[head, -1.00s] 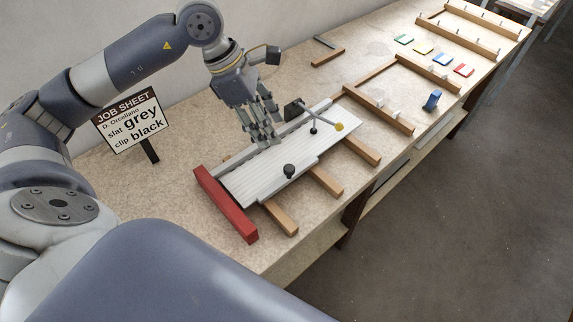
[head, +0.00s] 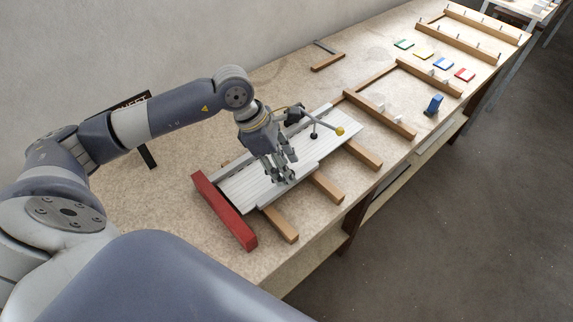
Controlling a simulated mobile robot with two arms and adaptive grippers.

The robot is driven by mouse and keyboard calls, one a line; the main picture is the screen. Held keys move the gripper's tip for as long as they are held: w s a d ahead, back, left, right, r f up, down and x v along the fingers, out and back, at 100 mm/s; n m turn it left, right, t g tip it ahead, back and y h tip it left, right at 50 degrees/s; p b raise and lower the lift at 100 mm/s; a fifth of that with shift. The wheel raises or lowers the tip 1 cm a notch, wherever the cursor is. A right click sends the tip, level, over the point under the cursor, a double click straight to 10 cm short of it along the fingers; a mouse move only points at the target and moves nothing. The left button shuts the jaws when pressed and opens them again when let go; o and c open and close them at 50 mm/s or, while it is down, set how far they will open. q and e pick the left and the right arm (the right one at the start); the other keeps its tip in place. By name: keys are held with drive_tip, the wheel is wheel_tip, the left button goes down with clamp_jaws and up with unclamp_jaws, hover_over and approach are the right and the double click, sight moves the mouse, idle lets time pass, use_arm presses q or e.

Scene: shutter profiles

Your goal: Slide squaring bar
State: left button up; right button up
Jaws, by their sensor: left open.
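The red bar (head: 224,212), which looks like the squaring bar, lies across the left end of a panel of white-grey slats (head: 242,187). The panel rests on wooden bearers (head: 328,186). My left gripper (head: 283,178) is open, fingers pointing down over the near edge of the panel, right of the red bar and apart from it. A lever with a yellow ball end (head: 340,131) stands at the panel's right end. My right gripper is out of view.
A wooden frame (head: 388,122) lies beyond the panel, with a blue block (head: 433,105) near it. Coloured pieces (head: 443,63) and a pegged rack (head: 470,37) are farther back. The job sheet sign (head: 147,150) is mostly behind my left arm.

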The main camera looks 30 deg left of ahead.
use_arm(q)
drive_tip(key=shift+x, duration=0.8)
clamp_jaws()
drive_tip(key=s+d+b, duration=0.2)
drive_tip(key=s+d, duration=0.1)
drive_tip(key=d, duration=0.5)
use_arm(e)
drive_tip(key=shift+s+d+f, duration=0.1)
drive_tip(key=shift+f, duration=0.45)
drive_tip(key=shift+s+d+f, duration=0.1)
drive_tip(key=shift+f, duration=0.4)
use_arm(q)
drive_tip(key=shift+d, duration=0.2)
unclamp_jaws()
drive_tip(key=shift+d, duration=0.1)
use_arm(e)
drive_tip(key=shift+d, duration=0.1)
